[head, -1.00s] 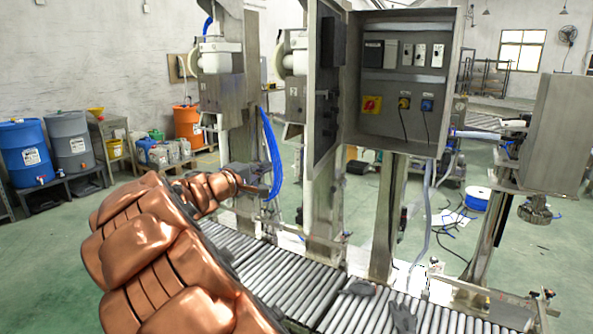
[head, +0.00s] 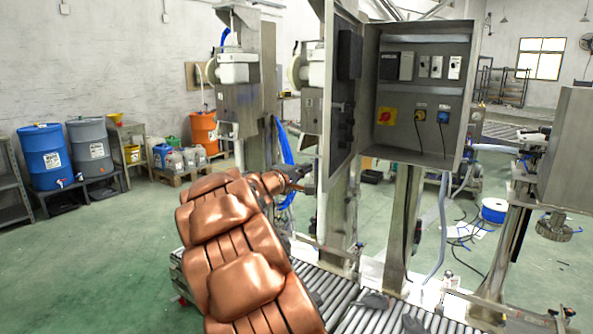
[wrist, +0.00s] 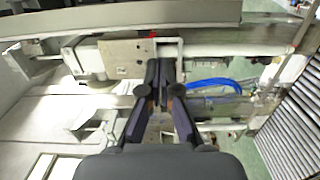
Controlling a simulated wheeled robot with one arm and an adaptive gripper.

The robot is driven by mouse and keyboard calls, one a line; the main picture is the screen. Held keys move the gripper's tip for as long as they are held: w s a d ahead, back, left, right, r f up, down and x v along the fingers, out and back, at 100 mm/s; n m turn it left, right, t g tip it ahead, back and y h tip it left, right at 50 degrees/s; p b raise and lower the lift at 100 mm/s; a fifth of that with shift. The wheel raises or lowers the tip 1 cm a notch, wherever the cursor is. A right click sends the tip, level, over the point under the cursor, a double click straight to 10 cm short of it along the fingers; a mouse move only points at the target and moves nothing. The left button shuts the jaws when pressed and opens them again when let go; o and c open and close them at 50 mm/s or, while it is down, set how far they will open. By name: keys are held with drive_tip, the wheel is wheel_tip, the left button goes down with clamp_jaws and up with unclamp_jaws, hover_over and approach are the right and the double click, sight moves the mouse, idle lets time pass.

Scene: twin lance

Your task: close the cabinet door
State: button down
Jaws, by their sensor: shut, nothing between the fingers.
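The grey metal cabinet (head: 418,100) stands open on a post in the head view. Its door (head: 340,95) is swung out at the cabinet's left edge, seen nearly edge-on. Inside are switches, a yellow-red knob and two cables. My copper-coloured arm reaches up from the bottom, and my gripper (head: 303,178) is small and partly hidden, left of the door's lower part. In the wrist view my gripper (wrist: 166,75) has its dark fingers together with nothing between them. I cannot tell whether it touches the door.
A roller conveyor (head: 345,300) runs below the cabinet, with dark gloves on it. A grey box on a stand (head: 560,150) is at the right. Blue (head: 45,152) and grey barrels stand at far left. Green floor is clear at left.

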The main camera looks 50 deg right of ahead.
drive_tip(key=shift+s+d, duration=0.2)
drive_tip(key=shift+s, duration=0.45)
drive_tip(key=shift+s+d, duration=0.15)
drive_tip(key=shift+s, duration=0.5)
drive_tip(key=shift+s+f, duration=0.1)
drive_tip(key=shift+f, duration=0.05)
